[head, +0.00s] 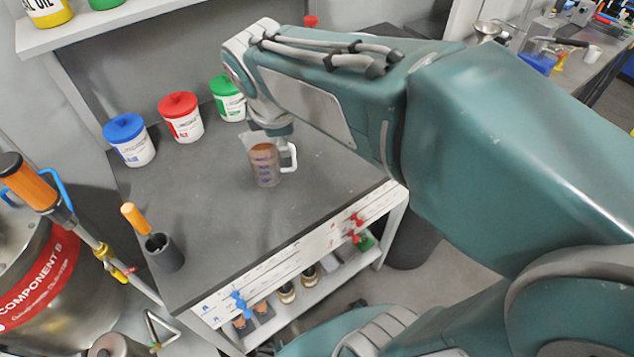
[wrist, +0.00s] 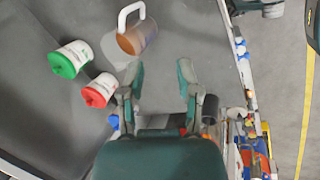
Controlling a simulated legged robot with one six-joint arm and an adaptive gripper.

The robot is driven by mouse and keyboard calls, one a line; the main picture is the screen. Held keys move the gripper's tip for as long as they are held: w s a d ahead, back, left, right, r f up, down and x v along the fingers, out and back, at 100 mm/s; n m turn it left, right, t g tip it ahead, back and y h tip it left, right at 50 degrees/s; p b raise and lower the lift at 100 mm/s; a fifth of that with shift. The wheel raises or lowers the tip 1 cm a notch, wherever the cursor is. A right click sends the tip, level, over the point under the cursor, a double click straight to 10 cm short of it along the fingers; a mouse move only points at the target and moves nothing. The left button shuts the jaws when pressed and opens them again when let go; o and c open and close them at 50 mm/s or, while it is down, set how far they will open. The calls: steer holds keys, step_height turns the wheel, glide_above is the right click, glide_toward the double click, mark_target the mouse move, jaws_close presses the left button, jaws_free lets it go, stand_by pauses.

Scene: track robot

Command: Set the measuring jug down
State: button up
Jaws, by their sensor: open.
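The measuring jug (head: 264,167) is clear with a white handle, purple markings and brown contents. In the head view it stands upright on the dark bench top (head: 215,215), below the end of my arm. The fingers look apart from the jug. In the head view my wrist hides most of the gripper.
Tubs with blue (head: 124,127), red (head: 178,104) and green (head: 226,85) lids stand along the back of the bench. A dark cup with an orange-handled tool (head: 163,252) stands at the front left corner. The bench between this cup and the jug is clear.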

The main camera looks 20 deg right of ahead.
steer(key=s+d+f+m+t+y, duration=0.1)
steer(key=s+m+t+y, duration=0.1)
steer(key=s+m, duration=1)
steer(key=shift+s+m, duration=0.2)
steer(key=shift+m, duration=1)
